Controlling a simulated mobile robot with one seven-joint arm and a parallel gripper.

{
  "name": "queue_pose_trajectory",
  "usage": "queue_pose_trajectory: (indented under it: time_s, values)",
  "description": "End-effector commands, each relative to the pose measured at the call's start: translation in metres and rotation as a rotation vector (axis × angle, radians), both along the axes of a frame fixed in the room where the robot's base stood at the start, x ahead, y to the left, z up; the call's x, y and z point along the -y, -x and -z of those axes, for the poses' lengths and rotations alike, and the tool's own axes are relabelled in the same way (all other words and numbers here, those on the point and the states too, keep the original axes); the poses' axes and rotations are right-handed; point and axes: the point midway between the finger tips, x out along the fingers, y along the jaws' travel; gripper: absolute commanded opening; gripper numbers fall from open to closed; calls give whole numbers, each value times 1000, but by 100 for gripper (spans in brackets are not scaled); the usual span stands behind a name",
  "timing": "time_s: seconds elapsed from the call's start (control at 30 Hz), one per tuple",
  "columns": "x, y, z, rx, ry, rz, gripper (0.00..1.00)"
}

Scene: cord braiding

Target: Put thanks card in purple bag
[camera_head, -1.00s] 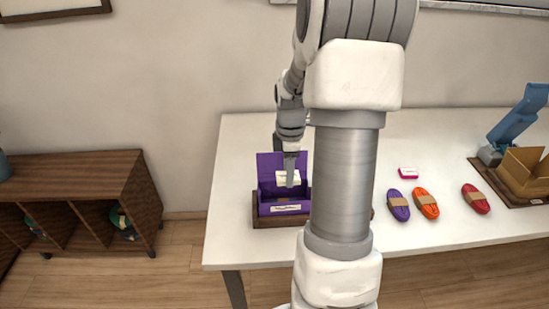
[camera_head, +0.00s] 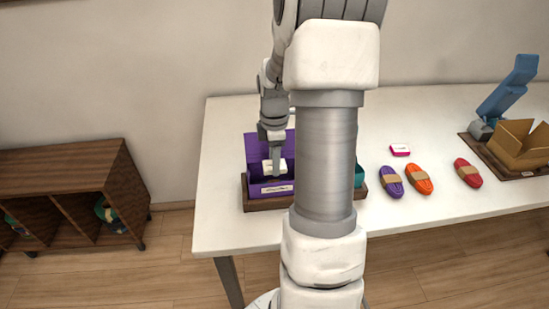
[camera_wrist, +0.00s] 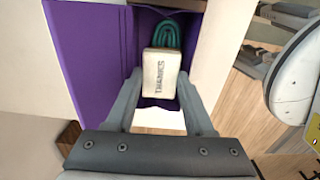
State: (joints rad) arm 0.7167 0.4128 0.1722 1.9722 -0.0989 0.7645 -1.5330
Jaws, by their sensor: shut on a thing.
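The purple bag (camera_head: 257,150) is an open box-like container with a raised back and a pale label on its front, standing at the left of the table. My gripper (camera_head: 274,163) points down at its opening. It is shut on the white thanks card (camera_wrist: 162,74), which reads "THANKS" in the wrist view; the card also shows in the head view (camera_head: 275,168), at the bag's opening. The bag's purple wall (camera_wrist: 85,60) fills the left of the wrist view. A dark green cord bundle (camera_wrist: 167,34) lies inside the bag, beyond the card. Part of the bag's inside is hidden.
The bag stands in a brown tray (camera_head: 262,206), its right part hidden by my arm. A teal thing (camera_head: 359,175) shows right of my arm. Purple (camera_head: 391,181), orange (camera_head: 419,179) and red (camera_head: 467,172) cord bundles, a pink-edged card (camera_head: 400,150) and a cardboard box (camera_head: 520,145) stand farther right.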

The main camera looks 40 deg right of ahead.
Motion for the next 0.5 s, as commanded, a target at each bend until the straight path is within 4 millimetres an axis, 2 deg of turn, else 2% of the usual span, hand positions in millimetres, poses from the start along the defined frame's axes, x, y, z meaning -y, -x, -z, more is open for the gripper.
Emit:
queue_pose_trajectory:
  time_s: [0.17,0.2,0.37,0.5]
  values:
    - [0,0,0,0,0,0,2]
    - [0,0,0,0,0,0,57]
    - [0,0,0,1,1,0,86]
    - [0,0,0,1,1,0,88]
